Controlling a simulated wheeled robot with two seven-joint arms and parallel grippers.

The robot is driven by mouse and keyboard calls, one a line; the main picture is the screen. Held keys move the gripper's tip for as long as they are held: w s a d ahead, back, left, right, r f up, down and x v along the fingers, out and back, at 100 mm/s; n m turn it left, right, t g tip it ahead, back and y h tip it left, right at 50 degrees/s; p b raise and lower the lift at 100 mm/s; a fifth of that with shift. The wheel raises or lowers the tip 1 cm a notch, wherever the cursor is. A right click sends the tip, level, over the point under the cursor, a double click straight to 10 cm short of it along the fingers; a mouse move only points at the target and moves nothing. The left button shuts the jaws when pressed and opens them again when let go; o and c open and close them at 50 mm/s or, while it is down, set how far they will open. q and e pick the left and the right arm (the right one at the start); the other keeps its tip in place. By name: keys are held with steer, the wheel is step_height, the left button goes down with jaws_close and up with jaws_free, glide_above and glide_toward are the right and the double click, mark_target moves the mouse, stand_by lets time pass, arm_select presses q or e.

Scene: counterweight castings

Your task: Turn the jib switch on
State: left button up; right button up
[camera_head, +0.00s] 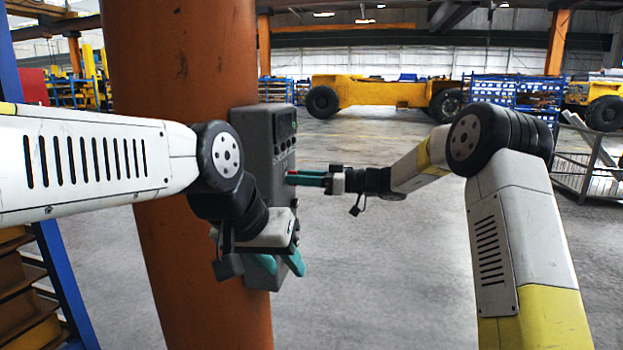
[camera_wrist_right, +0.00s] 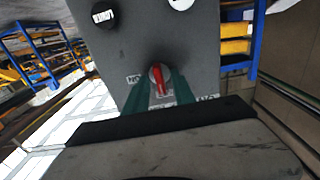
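The jib switch is a red-handled rotary knob (camera_wrist_right: 158,79) on the face of a grey control box (camera_wrist_right: 185,45). Its red handle stands nearly upright in the right wrist view, with small labels around it. My right gripper (camera_head: 298,178) is at the box's face in the head view. Its green fingers lie on either side of the knob in the right wrist view. Whether they press on the handle is not clear. My left gripper (camera_head: 279,264) is empty, its teal fingers apart, in front of the lower part of the box (camera_head: 257,130).
The box is mounted on a thick orange column (camera_head: 180,60). Other knobs (camera_wrist_right: 103,14) sit above the switch. A blue shelf rack (camera_head: 60,270) stands at the left. Yellow vehicles (camera_head: 385,93) and a wire cage (camera_head: 590,175) are farther back. Grey floor lies clear between.

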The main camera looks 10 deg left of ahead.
jaws_close()
steer(key=shift+m, duration=0.4)
steer(key=m, duration=1.7)
steer(key=shift+w+f, duration=0.25)
stand_by(0.3)
steer(key=shift+o, duration=0.6)
jaws_free()
